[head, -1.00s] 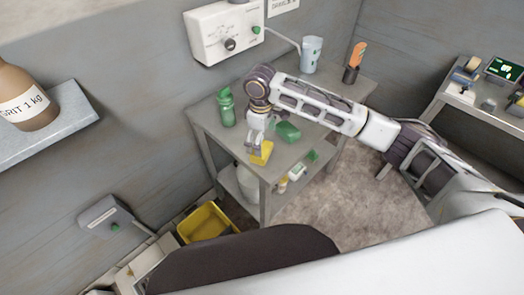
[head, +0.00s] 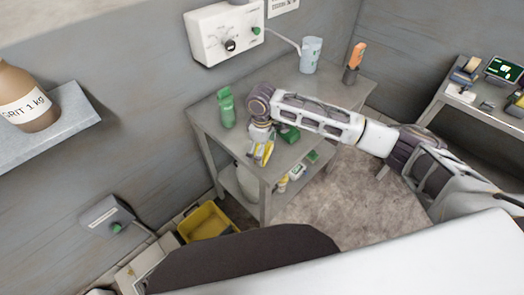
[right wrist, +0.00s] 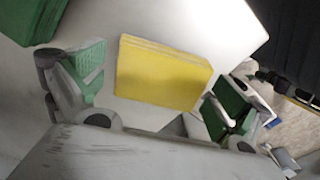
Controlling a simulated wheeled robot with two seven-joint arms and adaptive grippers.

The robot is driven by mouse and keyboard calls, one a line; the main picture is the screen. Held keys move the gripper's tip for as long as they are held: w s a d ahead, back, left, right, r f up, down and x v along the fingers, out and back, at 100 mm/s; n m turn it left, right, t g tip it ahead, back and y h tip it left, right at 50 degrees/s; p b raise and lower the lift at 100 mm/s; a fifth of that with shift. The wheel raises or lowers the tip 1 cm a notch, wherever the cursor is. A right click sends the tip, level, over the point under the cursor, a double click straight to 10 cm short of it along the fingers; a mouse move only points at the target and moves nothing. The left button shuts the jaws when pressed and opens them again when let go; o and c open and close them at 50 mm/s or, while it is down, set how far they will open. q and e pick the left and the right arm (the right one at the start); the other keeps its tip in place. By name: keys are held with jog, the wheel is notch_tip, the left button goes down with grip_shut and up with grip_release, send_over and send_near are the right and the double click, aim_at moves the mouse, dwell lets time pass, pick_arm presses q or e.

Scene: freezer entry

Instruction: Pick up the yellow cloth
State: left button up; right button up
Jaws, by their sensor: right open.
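The yellow cloth (head: 258,158) lies near the front edge of the grey table. It looks like a flat folded block in the right wrist view (right wrist: 165,75). My right gripper (head: 262,151) is down at the cloth, and partly hides it in the head view. In the right wrist view its open fingers (right wrist: 157,84) stand on either side of the cloth, with green pads showing. A gap shows between the left finger and the cloth; contact on the right side is unclear. My left gripper is not in view.
On the grey table (head: 310,92) stand a green bottle (head: 226,108), a green item (head: 289,133) beside my gripper, a pale cup (head: 310,55) and an orange-handled tool in a dark holder (head: 354,60). A lower shelf holds small items. A yellow bin (head: 205,222) is below.

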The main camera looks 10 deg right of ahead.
jog(key=shift+f, duration=0.2)
dwell(0.3)
jog(key=c, duration=0.7)
jog(key=shift+r, duration=0.2)
notch_tip(320, 180, up, 10)
jog(key=shift+f+b, duration=0.15)
jog(key=shift+b, duration=0.15)
dwell(0.4)
